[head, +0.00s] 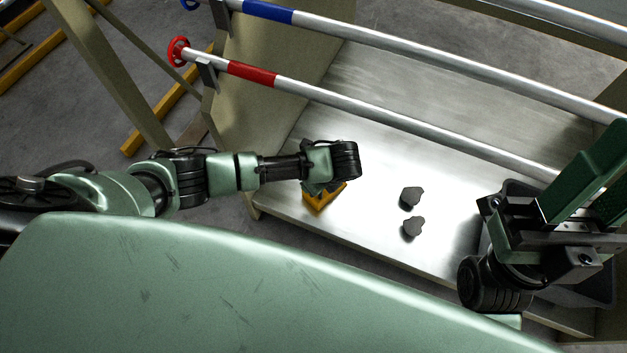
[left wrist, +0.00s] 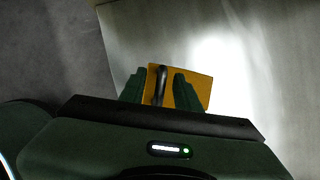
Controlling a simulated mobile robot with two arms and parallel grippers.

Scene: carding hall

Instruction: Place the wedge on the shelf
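The yellow-orange wedge (head: 322,197) sits on a bare metal surface (head: 375,225), near its left front edge. My left gripper (head: 318,185) is right over it and hides much of it in the head view. In the left wrist view, the wedge (left wrist: 203,84) has a dark upright handle (left wrist: 160,82). The two green fingers (left wrist: 160,92) stand on either side of this handle, with a gap showing on each side, so the gripper looks open around it. My right gripper (head: 590,185) is at the right, and its fingertips run toward the picture edge. I cannot tell whether it grips anything.
Two dark lumps (head: 412,197) lie on the metal surface to the right of the wedge. A grey bin (head: 600,285) is behind my right gripper. A rail with a red band (head: 253,73) and one with a blue band (head: 268,12) cross above the surface. A beige side panel (head: 285,60) stands at left.

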